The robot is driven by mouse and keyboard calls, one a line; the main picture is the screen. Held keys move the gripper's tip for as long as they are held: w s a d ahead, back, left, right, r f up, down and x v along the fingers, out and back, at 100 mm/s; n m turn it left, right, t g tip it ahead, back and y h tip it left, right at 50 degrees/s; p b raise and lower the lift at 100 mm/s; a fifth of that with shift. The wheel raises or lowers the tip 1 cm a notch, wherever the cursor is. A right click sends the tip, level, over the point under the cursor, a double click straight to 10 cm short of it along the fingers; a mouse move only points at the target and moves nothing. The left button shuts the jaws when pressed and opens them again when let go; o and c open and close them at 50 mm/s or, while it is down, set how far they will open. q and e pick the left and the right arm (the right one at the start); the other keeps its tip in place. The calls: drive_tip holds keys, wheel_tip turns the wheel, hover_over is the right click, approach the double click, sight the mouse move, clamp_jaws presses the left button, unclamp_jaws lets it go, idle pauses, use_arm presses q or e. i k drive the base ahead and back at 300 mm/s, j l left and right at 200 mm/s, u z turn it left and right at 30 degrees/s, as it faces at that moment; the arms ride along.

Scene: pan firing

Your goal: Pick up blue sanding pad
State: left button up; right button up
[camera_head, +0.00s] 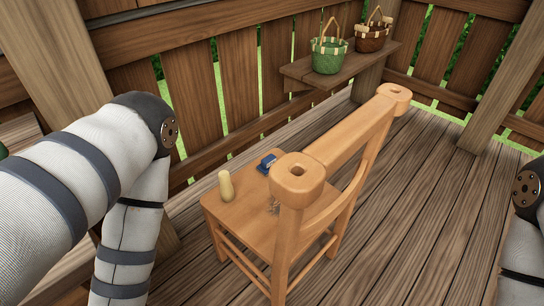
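A small blue sanding pad (267,161) lies on the seat of the wooden chair (233,224), toward the far side and close to the chair's back. Its right part lies close behind the knob of the chair back in this view. My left arm comes in from the left and bends downward; its gripper is outside the picture. My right arm shows only at the right edge, and its gripper is also outside the picture. Neither arm covers the pad.
A pale wooden peg-like piece (226,187) stands on the seat left of the pad. The chair back (345,140) rises to the right. A green basket (327,55) and a brown basket (373,36) stand on a shelf (300,72). The plank floor (430,210) is clear at right.

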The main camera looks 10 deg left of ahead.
sight(266, 162)
drive_tip(key=i+l+z, duration=0.4)
drive_tip(key=l, duration=0.2)
drive_tip(key=i+l+z, duration=0.85)
drive_tip(key=i+u, duration=0.7)
drive_tip(key=i, duration=0.25)
drive_tip(key=i+l+u, duration=0.7)
drive_tip(key=i, duration=0.15)
drive_tip(key=i+j+u, duration=0.15)
drive_tip(key=u, duration=0.25)
drive_tip(key=i+u, duration=0.25)
drive_tip(key=u, duration=0.2)
drive_tip(key=i+u, duration=0.25)
drive_tip(key=u, duration=0.15)
drive_tip(key=i+u, duration=0.2)
drive_tip(key=u, duration=0.25)
drive_tip(key=i+l+u, duration=0.15)
drive_tip(key=u, duration=0.25)
drive_tip(key=i+j+u, duration=0.25)
drive_tip(key=i, duration=0.2)
drive_tip(key=i+j+u, duration=0.25)
drive_tip(key=i, duration=0.2)
